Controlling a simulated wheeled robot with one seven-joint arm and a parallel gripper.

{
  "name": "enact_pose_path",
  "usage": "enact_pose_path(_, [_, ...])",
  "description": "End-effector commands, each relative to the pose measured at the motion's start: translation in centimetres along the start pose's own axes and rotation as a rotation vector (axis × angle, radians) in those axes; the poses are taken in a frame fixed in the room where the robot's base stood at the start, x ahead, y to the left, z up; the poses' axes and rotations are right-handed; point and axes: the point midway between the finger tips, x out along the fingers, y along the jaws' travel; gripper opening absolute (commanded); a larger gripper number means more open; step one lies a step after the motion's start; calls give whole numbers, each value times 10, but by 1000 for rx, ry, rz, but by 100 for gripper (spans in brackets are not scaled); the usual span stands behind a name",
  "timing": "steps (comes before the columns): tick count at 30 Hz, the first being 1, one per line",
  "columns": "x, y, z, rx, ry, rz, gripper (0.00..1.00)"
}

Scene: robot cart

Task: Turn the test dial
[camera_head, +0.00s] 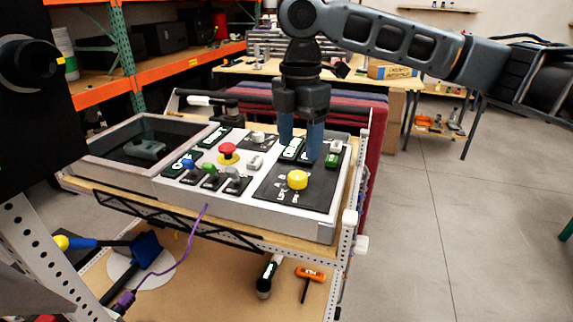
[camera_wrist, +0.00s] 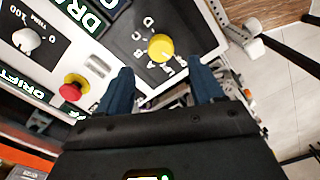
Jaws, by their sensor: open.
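A round yellow dial (camera_head: 297,180) sits on a dark panel at the right part of the grey control box (camera_head: 218,203). In the wrist view the yellow dial (camera_wrist: 161,47) has letters around it, A to D among them. My gripper (camera_head: 300,150) points down over the panel, behind the yellow dial in the head view. Its blue fingers are apart with nothing between them. In the wrist view the yellow dial lies just beyond the gap between the fingertips (camera_wrist: 160,68). I cannot tell whether the fingertips touch the panel. No sign naming the test dial is readable.
A red button (camera_head: 228,150) and several small coloured switches sit left of the yellow dial. A white knob (camera_wrist: 26,40) shows in the wrist view. The box stands on a cart (camera_head: 190,262) with tools on its lower shelf. Open floor (camera_head: 450,215) lies to the right.

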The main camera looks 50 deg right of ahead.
Motion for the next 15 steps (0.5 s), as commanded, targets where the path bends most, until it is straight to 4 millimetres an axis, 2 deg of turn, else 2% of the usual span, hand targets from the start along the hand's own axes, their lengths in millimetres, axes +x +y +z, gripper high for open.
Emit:
enact_pose_path(9, [46,0,0,1,1,-1,67])
enact_pose_path(15, [67,0,0,0,1,0,67])
